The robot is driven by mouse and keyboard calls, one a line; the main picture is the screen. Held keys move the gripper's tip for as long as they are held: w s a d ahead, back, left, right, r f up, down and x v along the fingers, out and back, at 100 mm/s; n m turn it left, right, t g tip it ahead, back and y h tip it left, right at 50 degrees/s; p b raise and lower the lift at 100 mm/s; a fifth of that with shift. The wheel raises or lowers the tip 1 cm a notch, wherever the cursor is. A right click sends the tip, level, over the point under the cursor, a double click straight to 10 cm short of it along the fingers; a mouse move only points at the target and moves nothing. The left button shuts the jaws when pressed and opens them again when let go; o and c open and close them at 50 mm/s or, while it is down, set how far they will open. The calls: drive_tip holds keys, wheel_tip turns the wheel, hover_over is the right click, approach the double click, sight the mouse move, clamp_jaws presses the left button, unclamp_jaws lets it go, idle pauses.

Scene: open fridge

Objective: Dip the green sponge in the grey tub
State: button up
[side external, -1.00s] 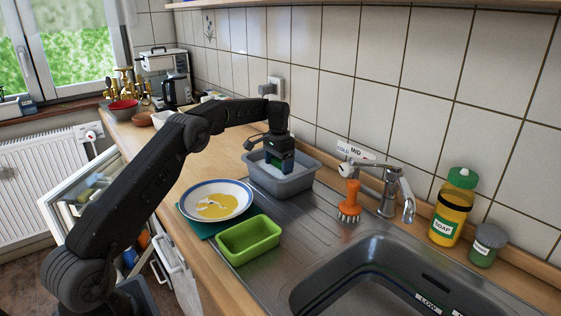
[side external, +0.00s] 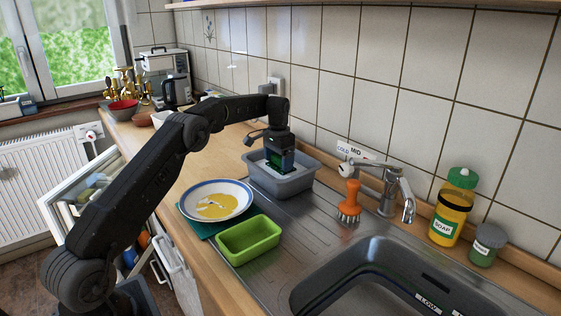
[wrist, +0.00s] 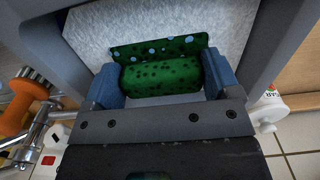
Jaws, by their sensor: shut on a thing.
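The green sponge (wrist: 160,76) has dark spots, and pale blue dots show on its far part. My gripper (wrist: 162,80) is shut on it, one blue finger at each end. The grey tub (side external: 284,187) stands on the counter by the tiled wall, behind the drainboard. My gripper (side external: 279,164) points down into the tub's opening. In the wrist view the tub's grey walls (wrist: 262,45) surround the sponge, with a pale speckled surface beneath it. I cannot tell whether the sponge touches that surface.
A blue-rimmed plate (side external: 216,184) and a green dish (side external: 248,258) stand in front of the tub. An orange brush (side external: 350,197), a tap (side external: 393,190) and a soap bottle (side external: 451,216) are to its right. The drainboard (side external: 305,222) is mostly clear.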

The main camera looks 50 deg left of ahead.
drive_tip(key=shift+r, duration=3.85)
